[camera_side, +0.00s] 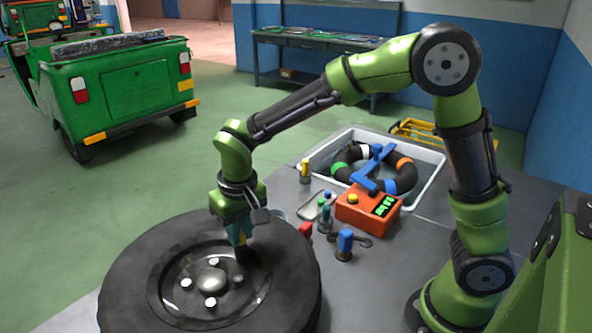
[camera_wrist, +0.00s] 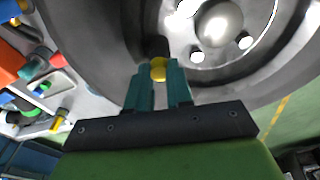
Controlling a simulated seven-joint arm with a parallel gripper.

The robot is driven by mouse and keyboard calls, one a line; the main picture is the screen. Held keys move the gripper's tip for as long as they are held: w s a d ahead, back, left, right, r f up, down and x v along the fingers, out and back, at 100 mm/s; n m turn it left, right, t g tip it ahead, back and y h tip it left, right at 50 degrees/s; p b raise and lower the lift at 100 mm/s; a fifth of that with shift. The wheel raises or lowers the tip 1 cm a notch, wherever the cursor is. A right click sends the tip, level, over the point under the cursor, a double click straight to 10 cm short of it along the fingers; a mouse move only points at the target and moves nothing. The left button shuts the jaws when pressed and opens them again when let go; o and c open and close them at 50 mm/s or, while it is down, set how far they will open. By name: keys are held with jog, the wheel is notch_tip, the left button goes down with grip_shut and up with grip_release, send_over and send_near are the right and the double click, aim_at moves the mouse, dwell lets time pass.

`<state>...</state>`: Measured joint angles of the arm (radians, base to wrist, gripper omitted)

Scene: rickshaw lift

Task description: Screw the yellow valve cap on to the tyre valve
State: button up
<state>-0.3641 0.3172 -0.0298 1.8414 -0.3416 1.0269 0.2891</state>
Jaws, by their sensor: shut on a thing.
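My gripper (camera_side: 241,236) is over the tyre (camera_side: 122,270), near the right edge of the wheel rim (camera_side: 180,305). In the wrist view its two teal fingers (camera_wrist: 162,84) are shut on the yellow valve cap (camera_wrist: 158,69). The dark valve stem (camera_wrist: 156,46) is right beyond the cap and in line with it. The stem also shows below my fingers in the side view (camera_side: 240,255). I cannot tell whether the cap touches the stem or is seated on it. The fingers hide the cap's sides.
An orange box with a green display (camera_side: 362,212) and several small coloured tools stand right of the tyre. Behind is a white-rimmed tub (camera_side: 437,172) with a dark ring (camera_side: 403,182) and a blue clamp (camera_side: 372,165). A green rickshaw (camera_side: 135,88) stands at the back left.

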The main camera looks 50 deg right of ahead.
jog(key=m, duration=0.4)
jog(key=shift+m+h, duration=0.3)
jog(key=shift+m, duration=0.1)
jog(key=m, duration=0.5)
jog(key=shift+d+g, duration=0.1)
jog(key=shift+g, duration=0.3)
jog(key=o, duration=0.6)
jog(key=shift+c, duration=0.2)
